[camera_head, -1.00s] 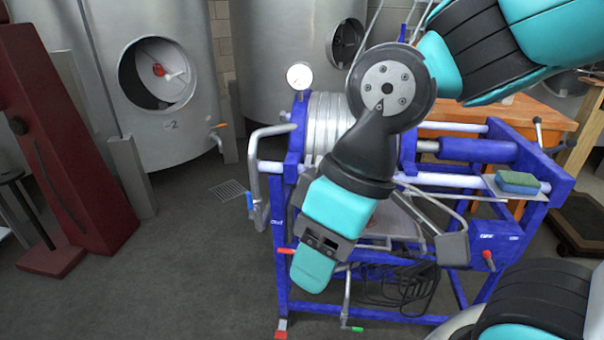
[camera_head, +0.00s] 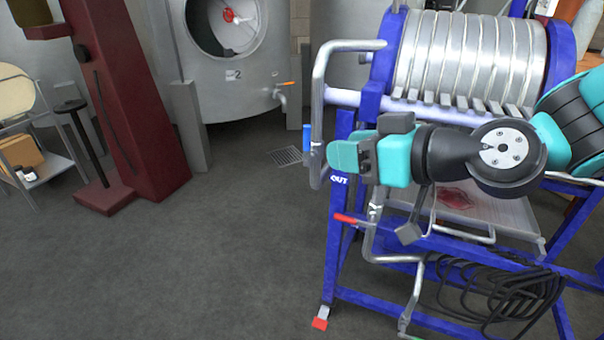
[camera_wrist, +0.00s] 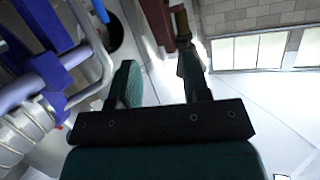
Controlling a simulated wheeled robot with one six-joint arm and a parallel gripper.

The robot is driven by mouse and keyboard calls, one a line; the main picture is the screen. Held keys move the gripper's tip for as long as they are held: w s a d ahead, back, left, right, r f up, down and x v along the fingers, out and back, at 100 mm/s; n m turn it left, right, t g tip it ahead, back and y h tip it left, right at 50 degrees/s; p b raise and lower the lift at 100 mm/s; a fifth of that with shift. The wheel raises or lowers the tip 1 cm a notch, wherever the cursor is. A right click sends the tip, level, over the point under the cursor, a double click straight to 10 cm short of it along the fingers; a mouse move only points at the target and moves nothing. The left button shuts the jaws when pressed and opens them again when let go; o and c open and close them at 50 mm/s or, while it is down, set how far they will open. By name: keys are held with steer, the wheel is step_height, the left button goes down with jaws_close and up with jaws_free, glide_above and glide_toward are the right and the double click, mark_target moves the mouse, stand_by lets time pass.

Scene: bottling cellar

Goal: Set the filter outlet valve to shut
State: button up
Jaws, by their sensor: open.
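The filter press frame carries an OUT label (camera_head: 339,180) on its left leg. A bent steel pipe (camera_head: 319,90) comes down at the left of the press, with an upright blue lever (camera_head: 306,138) alongside it. A red lever (camera_head: 346,219) lies nearly level on a lower pipe, below the label. I cannot tell for certain which lever the label names. My gripper (camera_head: 342,156) is open and empty, pointing left, just right of the blue lever in the picture and seemingly apart from it. In the wrist view, my gripper (camera_wrist: 158,78) shows spread fingers, and a blue piece, probably that lever (camera_wrist: 100,11), beyond them at upper left.
The press's ribbed steel plates (camera_head: 465,60) are behind my arm. A coiled black hose (camera_head: 500,295) hangs low in the frame. Tank 2 (camera_head: 232,95), with an orange-handled tap (camera_head: 284,88), and a dark red column (camera_head: 125,100) stand behind. The floor (camera_head: 190,270) at left is clear.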

steer(key=w+d+f+m+t+b, duration=0.2)
steer(key=w+f+t+b, duration=0.35)
steer(key=f, duration=0.25)
steer(key=h+p, duration=0.1)
steer(key=p, duration=0.4)
glide_toward(310, 136)
steer(key=p+x, duration=0.3)
steer(key=x, duration=0.8)
steer(key=shift+a+p, duration=0.15)
steer(key=shift+p, duration=0.15)
steer(key=shift+x, duration=0.8)
steer(key=shift+c, duration=0.3)
jaws_close()
